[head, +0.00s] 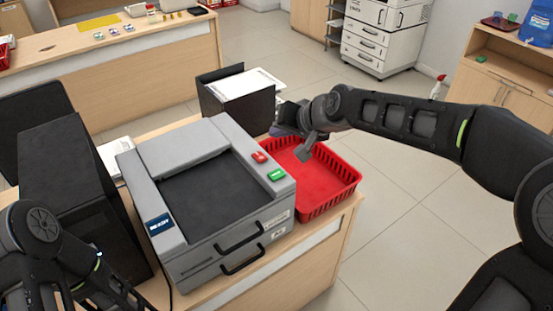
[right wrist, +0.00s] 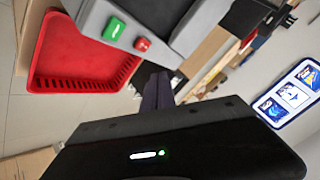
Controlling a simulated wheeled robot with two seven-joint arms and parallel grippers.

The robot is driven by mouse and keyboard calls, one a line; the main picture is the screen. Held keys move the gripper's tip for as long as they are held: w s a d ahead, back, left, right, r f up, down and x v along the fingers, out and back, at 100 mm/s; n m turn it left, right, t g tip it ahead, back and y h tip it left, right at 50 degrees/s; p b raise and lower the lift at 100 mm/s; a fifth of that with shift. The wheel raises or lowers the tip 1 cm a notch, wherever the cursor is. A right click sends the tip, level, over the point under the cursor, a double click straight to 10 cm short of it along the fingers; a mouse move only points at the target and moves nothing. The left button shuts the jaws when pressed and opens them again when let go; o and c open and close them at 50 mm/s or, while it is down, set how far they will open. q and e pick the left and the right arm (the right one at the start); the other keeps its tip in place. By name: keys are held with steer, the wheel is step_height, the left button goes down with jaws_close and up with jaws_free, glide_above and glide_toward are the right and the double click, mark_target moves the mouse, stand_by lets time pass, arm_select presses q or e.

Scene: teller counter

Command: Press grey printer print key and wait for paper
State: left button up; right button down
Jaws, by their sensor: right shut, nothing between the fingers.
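The grey printer (head: 185,150) stands on the wooden counter, with a green key (head: 276,175) and a red key (head: 260,157) on its right edge. Its small blue display (head: 158,222) has white lettering. The dark recess on top (head: 210,195) is bare. My right gripper (head: 304,152) is shut and empty, over the red tray and right of the keys, apart from them. In the right wrist view the green key (right wrist: 114,29) and red key (right wrist: 142,44) lie beyond my shut fingers (right wrist: 156,92). My left arm is at the lower left; its finger state is unclear.
An empty-looking red tray (head: 318,205) sits right of the printer. A black box with papers (head: 240,85) stands behind it. A dark computer tower (head: 75,195) is close on the left. Open floor lies right of the counter.

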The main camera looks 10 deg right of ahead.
mark_target(279, 176)
steer(key=shift+g, duration=0.3)
steer(key=f+b, duration=0.2)
steer(key=f, duration=0.1)
steer(key=f+b, duration=0.3)
steer(key=s+f+b, duration=0.1)
steer(key=f+b, duration=0.1)
steer(key=f, duration=0.1)
steer(key=shift+a+f, duration=0.1)
steer(key=shift+f, duration=0.2)
stand_by(2.1)
steer(key=shift+f+b, duration=0.35)
steer(key=shift+b, duration=0.2)
steer(key=shift+f+b, duration=0.5)
stand_by(0.3)
steer(key=shift+s, duration=0.1)
steer(key=shift+r+p, duration=0.75)
steer(key=shift+r, duration=0.15)
